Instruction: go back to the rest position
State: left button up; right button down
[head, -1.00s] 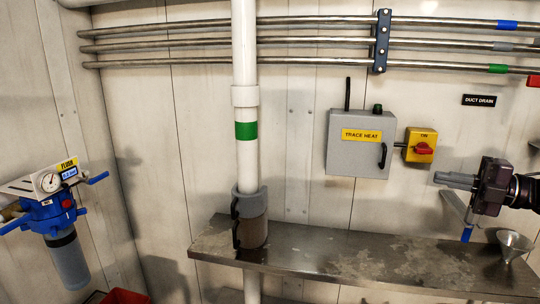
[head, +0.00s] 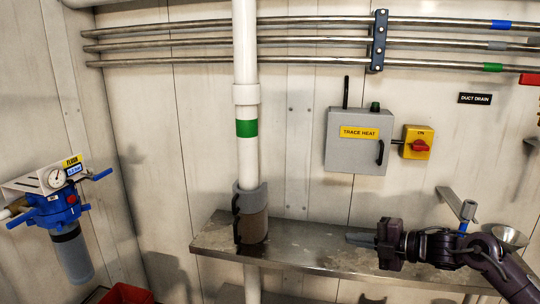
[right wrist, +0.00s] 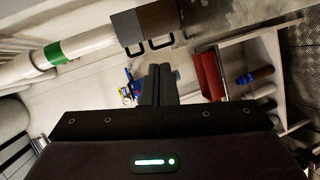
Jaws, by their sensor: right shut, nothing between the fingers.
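My right gripper (head: 360,239) is over the right half of the metal shelf (head: 310,252) in the head view, pointing left. Its fingers are together and empty, and they also show closed in the right wrist view (right wrist: 159,85). A grey cuff (head: 250,212) sits around the white vertical pipe (head: 246,150) at the shelf, left of the gripper and apart from it. My left gripper is in neither view.
A grey trace heat box (head: 355,141) and a yellow switch with a red knob (head: 418,142) are on the wall above. A blue filter with a gauge (head: 62,207) is at left. A funnel (head: 508,236) and a blue-tipped lever (head: 464,213) are near my right arm.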

jog(key=s+a+f+m+t+h, duration=0.1)
jog(key=s+a+f+m+h, duration=0.25)
jog(key=a+f+m, duration=0.2)
jog(key=s+a+f+m+t+h, duration=0.1)
jog(key=s+a+f+m+h, duration=0.1)
jog(key=s+a+f+m, duration=0.3)
jog(key=s+d+f+m+g+h, duration=0.25)
jog(key=s+m, duration=0.25)
jog(key=s, duration=0.3)
jog(key=s+d+f+m+g+h, duration=0.25)
jog(key=s+m, duration=0.25)
jog(key=s, duration=0.4)
jog(key=s+d+f+m+g+h, duration=0.25)
jog(key=s+d+m, duration=0.2)
jog(key=s, duration=0.35)
notch_tip(320, 180, down, 30)
jog(key=s+f+g, duration=0.1)
jog(key=s, duration=0.1)
jog(key=s+d+f+g, duration=0.1)
jog(key=s+d+f, duration=0.1)
jog(key=s+f, duration=1.5)
jog(key=s, duration=0.2)
jog(key=shift+s+d+y+p, duration=0.3)
jog(key=shift+s+d+p, duration=0.05)
jog(key=shift+d, duration=0.05)
